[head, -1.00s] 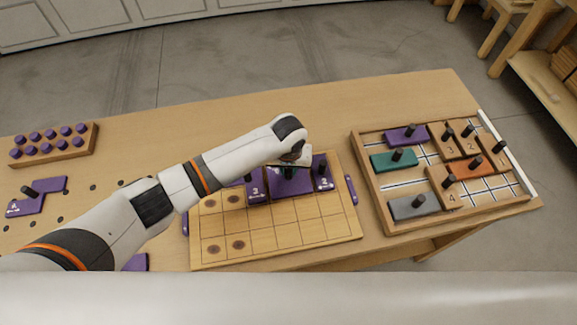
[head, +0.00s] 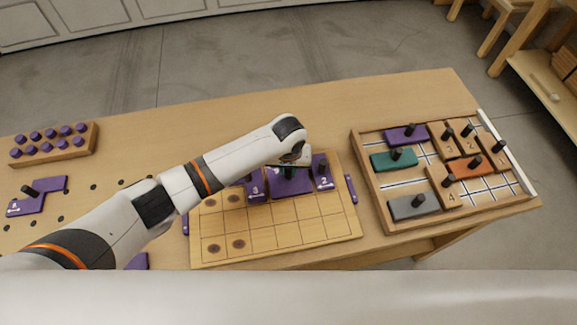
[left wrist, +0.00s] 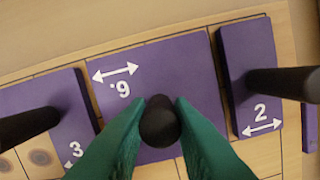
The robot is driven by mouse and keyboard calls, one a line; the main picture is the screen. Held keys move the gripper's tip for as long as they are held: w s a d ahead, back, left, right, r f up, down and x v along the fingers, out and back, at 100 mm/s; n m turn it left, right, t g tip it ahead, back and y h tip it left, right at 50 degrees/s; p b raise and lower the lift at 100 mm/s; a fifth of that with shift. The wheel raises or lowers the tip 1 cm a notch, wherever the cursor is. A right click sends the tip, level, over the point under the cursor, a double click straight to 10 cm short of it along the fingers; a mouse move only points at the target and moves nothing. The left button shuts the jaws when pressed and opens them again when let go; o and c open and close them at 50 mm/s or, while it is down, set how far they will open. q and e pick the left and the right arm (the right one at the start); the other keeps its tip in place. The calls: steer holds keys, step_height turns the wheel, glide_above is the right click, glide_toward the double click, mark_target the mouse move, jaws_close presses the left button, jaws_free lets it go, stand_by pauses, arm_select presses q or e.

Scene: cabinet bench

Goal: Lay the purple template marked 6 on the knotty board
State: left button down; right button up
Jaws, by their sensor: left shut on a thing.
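The purple template marked 6 (left wrist: 185,66) lies on or just above the knotty board (head: 300,235), between two other purple templates; I cannot tell if it touches the board. It also shows in the head view (head: 291,184), partly under my left gripper. My left gripper (left wrist: 159,122) has its green fingers shut on the template's dark knob. The template marked 3 (left wrist: 48,100) is at its left and the one marked 2 (left wrist: 248,60) at its right. Both lie on the board's grid. Dark knots show on the board's left cells. My right gripper is not in view.
A wooden tray (head: 366,182) with coloured and wooden knobbed pieces stands at the right. A peg block (head: 88,146) with purple pegs and a purple template (head: 28,207) lie at the left. A purple strip (head: 351,189) is at the board's right edge. The board's front cells are clear.

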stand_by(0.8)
arm_select(q)
steer(key=c, duration=0.8)
jaws_free()
step_height(320, 180, up, 8)
steer(key=p, duration=0.9)
steer(key=shift+f, duration=0.1)
stand_by(0.5)
